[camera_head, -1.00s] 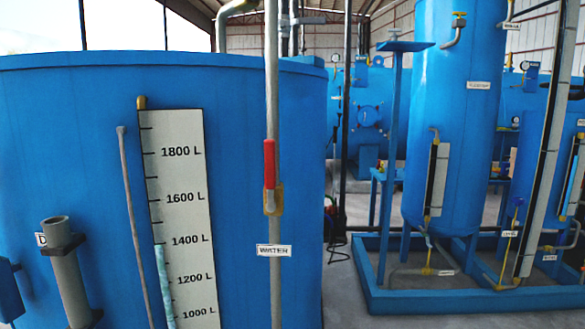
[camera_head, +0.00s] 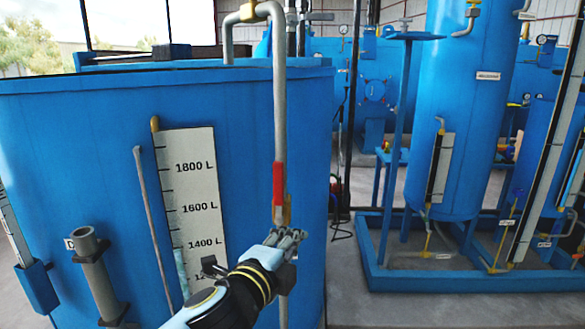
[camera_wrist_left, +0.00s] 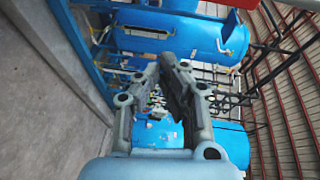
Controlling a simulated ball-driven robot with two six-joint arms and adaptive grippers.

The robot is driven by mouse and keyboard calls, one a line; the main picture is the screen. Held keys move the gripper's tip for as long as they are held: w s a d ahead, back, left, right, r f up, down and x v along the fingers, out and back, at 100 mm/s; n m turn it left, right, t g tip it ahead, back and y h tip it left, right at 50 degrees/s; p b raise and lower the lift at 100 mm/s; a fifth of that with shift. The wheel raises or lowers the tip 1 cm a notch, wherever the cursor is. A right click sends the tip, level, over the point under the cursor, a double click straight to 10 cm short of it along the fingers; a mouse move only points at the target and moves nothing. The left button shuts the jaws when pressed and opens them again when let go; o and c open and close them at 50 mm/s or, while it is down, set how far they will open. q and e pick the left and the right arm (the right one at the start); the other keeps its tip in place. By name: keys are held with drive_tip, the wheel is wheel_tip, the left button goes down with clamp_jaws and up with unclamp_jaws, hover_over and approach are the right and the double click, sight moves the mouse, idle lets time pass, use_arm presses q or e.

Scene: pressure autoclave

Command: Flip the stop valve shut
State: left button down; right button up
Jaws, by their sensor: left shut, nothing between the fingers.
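The stop valve's red handle (camera_head: 279,183) stands upright along the grey vertical pipe in front of the large blue tank. Its brass body (camera_head: 282,213) shows just below the handle. My left gripper (camera_head: 290,236) comes up from the bottom, just below the valve body and in front of the pipe. It hides the pipe there. Its fingers are shut and empty; their tips also show close together in the left wrist view (camera_wrist_left: 167,62). I cannot tell whether it touches the pipe. My right gripper is not in view.
The blue tank (camera_head: 100,130) carries a white litre scale (camera_head: 195,190), a thin grey tube (camera_head: 150,205) and a thick open pipe stub (camera_head: 92,265) left of the valve. A blue frame base (camera_head: 400,285) stands on the floor at the right.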

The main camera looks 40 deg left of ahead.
sight(278, 193)
use_arm(q)
drive_tip(key=shift+m+t, duration=0.4)
drive_tip(key=shift+t, duration=0.2)
wheel_tip(278, 193, up, 6)
drive_tip(key=shift+w+f, duration=0.1)
drive_tip(key=w+a+p, duration=0.2)
drive_tip(key=w+a, duration=0.3)
drive_tip(key=w, duration=0.2)
drive_tip(key=shift+w+a, duration=0.25)
drive_tip(key=shift+w, duration=0.15)
drive_tip(key=shift+s, duration=0.1)
